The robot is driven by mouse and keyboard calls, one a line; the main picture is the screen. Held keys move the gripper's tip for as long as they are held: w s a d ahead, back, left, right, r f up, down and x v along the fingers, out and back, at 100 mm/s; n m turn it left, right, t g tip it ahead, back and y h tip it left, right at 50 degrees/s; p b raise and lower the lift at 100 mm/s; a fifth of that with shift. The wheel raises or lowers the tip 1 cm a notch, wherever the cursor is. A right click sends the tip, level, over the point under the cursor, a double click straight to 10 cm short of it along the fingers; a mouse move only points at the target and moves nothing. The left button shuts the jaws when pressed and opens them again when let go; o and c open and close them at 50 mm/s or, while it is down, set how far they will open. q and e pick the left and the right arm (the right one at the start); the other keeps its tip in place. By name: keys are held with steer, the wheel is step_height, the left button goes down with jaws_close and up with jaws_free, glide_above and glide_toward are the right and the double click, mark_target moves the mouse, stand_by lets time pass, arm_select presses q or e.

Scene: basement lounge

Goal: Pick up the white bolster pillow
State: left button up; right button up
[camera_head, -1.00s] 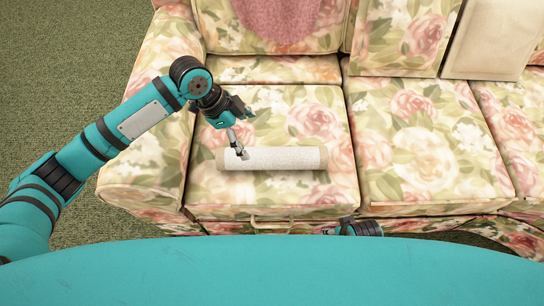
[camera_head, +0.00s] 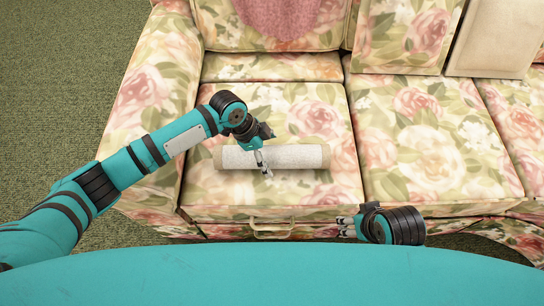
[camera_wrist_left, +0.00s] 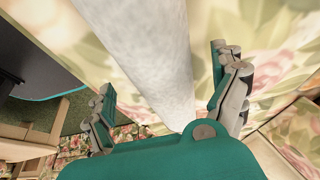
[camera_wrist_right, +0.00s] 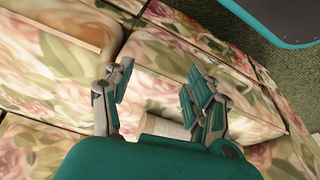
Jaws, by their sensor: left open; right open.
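The white bolster pillow (camera_head: 296,157) lies lengthwise left to right on the left seat cushion of the floral sofa. My left gripper (camera_head: 264,166) is over the pillow's middle, pointing down. In the left wrist view the pillow (camera_wrist_left: 150,50) runs between the open fingers of the left gripper (camera_wrist_left: 163,85), with no clear grip on it. My right gripper (camera_head: 346,226) is near the sofa's front edge, below and right of the pillow. In the right wrist view its fingers (camera_wrist_right: 155,95) are open and empty, and the pillow's end (camera_wrist_right: 168,128) shows partly behind the gripper body.
The floral sofa (camera_head: 430,150) fills most of the view. Its left armrest (camera_head: 150,90) stands beside the pillow's cushion. A pink throw (camera_head: 278,15) hangs on the backrest, and a beige cushion (camera_head: 500,38) leans at the back right. The right seat cushion is clear.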

mark_target(272, 157)
arm_select(q)
steer(key=shift+b+x, duration=0.35)
steer(key=shift+x, duration=1.25)
steer(key=shift+w, duration=0.1)
arm_select(e)
steer(key=shift+v, duration=1)
arm_select(q)
steer(key=shift+r, duration=0.1)
arm_select(e)
steer(key=shift+s+d, duration=0.1)
arm_select(q)
steer(key=c, duration=1.4)
arm_select(e)
steer(key=shift+f, duration=0.1)
